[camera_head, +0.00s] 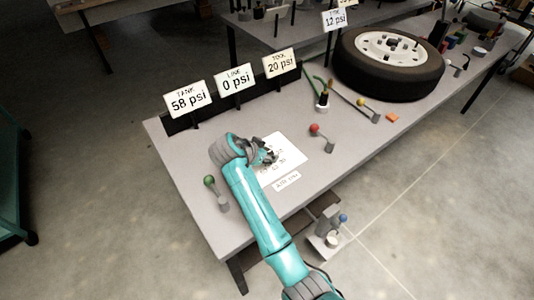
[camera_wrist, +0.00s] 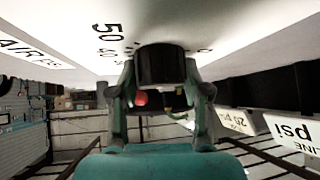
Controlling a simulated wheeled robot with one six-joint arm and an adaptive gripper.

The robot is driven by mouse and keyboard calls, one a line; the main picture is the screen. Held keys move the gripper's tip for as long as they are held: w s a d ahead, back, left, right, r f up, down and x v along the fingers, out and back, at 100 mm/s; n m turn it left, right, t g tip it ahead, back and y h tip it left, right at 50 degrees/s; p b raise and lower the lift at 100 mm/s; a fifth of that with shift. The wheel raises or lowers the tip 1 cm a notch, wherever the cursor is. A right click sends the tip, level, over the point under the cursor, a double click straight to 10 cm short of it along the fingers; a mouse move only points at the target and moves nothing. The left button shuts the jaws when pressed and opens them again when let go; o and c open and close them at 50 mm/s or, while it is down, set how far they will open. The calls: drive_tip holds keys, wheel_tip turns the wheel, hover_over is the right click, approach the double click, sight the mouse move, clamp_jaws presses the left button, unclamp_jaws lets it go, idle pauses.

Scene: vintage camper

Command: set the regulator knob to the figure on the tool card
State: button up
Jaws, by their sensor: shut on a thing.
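The black regulator knob (camera_wrist: 162,66) stands on a white dial sheet (camera_head: 292,150) on the bench. My gripper (camera_wrist: 160,92) is shut on the knob, a finger on each side; in the head view my gripper (camera_head: 268,153) covers most of it. In the wrist view "50" and "40" show beside the knob; its pointer and exact setting cannot be read. Signs at the back read tank 58 psi (camera_head: 188,99), line 0 psi (camera_head: 236,78) and tool 20 psi (camera_head: 281,63). A card reading 12 psi (camera_head: 334,20) stands farther back.
A green-balled lever (camera_head: 210,182) stands left of my arm. A red-balled lever (camera_head: 316,128) and a yellow-balled lever (camera_head: 362,103) stand right of the dial. A wheel (camera_head: 390,75) lies farther right. A small label (camera_head: 286,182) lies in front of the dial sheet.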

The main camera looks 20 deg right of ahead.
drive_tip(key=o, duration=1.2)
drive_tip(key=shift+c, duration=0.2)
drive_tip(key=shift+a, duration=0.1)
drive_tip(key=v, duration=1.2)
